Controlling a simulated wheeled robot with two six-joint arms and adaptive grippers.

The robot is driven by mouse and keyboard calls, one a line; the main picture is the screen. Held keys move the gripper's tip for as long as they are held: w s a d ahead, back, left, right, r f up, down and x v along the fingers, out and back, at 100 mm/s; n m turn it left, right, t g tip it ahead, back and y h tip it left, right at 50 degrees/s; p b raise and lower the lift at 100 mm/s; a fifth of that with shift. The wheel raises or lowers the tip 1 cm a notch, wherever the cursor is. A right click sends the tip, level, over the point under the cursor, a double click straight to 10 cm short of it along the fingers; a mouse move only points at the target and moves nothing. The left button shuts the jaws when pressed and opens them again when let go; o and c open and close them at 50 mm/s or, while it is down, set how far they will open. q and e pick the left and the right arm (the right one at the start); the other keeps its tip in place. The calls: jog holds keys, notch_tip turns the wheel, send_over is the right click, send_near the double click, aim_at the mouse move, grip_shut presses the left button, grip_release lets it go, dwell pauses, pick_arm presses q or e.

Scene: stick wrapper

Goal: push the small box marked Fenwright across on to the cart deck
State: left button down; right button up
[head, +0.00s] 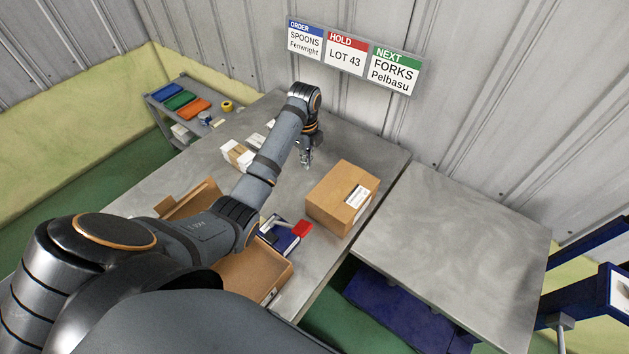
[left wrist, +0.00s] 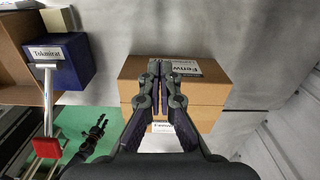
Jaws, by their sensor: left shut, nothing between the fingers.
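In the left wrist view the box (left wrist: 205,92) shows a partly hidden label beginning "Fenw". My left gripper (head: 306,163) is shut and empty, low over the table, just behind and left of the box. Its fingertips (left wrist: 160,68) overlap the box in the wrist view; I cannot tell whether they touch. The grey cart deck (head: 460,235) lies to the right. A dark gripper-like shape, apparently my right gripper (left wrist: 97,128), shows over green floor.
A narrow gap separates table and deck; the deck is bare. A blue box labelled Tokmirat (left wrist: 62,60), a red-ended tool (head: 302,230) and open cartons (head: 260,278) lie in front. Small white-and-brown boxes (head: 237,155) stand left. A wall sign (head: 352,56) reads "ORDER SPOONS Fenwright".

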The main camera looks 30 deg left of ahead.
aim_at(317, 186)
pick_arm(q)
jog(key=f, duration=0.8)
jog(key=w+f, duration=0.1)
jog(key=f, duration=0.3)
jog(key=shift+a, duration=0.4)
jog(key=d, duration=0.1)
jog(key=d+p, duration=0.1)
jog(key=d, duration=0.1)
jog(key=shift+s+d+r+p, duration=0.15)
jog(key=shift+d+r+p, duration=0.1)
jog(key=shift+p, duration=0.15)
jog(key=shift+d, duration=0.25)
jog(key=shift+f, duration=0.1)
pick_arm(e)
jog(key=shift+w+a+r, duration=0.3)
jog(key=shift+w+r, duration=0.05)
jog(key=shift+r, duration=0.15)
